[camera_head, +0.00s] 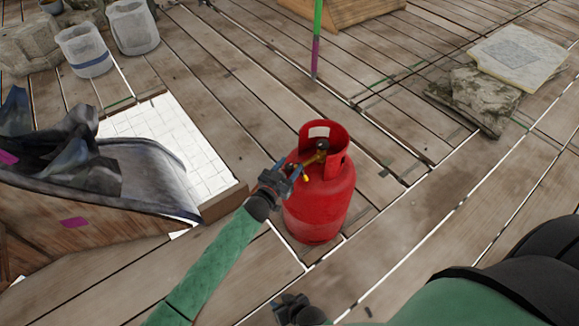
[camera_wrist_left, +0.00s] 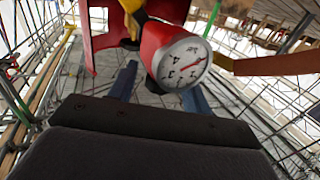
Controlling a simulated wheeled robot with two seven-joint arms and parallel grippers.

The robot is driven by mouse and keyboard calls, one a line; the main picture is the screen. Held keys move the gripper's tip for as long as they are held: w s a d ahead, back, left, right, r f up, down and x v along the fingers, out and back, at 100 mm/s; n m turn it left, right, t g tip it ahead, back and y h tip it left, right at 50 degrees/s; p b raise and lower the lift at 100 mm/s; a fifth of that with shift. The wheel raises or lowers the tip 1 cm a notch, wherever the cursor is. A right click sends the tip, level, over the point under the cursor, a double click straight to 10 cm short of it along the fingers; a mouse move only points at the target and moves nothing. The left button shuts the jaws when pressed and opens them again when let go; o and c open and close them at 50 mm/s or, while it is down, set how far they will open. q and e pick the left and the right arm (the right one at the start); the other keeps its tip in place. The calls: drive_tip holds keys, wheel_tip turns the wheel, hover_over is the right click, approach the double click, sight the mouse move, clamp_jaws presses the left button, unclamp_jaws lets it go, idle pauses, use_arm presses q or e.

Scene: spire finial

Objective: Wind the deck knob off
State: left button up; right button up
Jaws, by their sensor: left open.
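A red gas cylinder (camera_head: 318,205) stands upright on the deck, with a brass valve (camera_head: 316,157) and a small dark knob (camera_head: 322,144) inside its collar. In the left wrist view, a red-cased dial gauge (camera_wrist_left: 184,62) with a white face lies close ahead, beside a yellow fitting (camera_wrist_left: 131,8) with a dark part below it. My left gripper (camera_head: 298,172) is at the cylinder's upper left side, by the collar opening. Its fingers (camera_wrist_left: 158,88) are apart in the wrist view; the gauge partly covers the gap. My right gripper (camera_head: 291,306) is low at the bottom edge, its fingers unclear.
A wooden box with dark cloth (camera_head: 75,190) and a white-tiled patch (camera_head: 165,135) lie left. Buckets (camera_head: 84,50) stand at the upper left. A green and purple pole (camera_head: 317,40) rises behind the cylinder. Stone slabs (camera_head: 485,98) lie right. Planks right of the cylinder are mostly clear.

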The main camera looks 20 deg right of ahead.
use_arm(q)
drive_tip(key=shift+w+d, duration=0.2)
drive_tip(key=shift+d, duration=0.05)
drive_tip(key=c, duration=1)
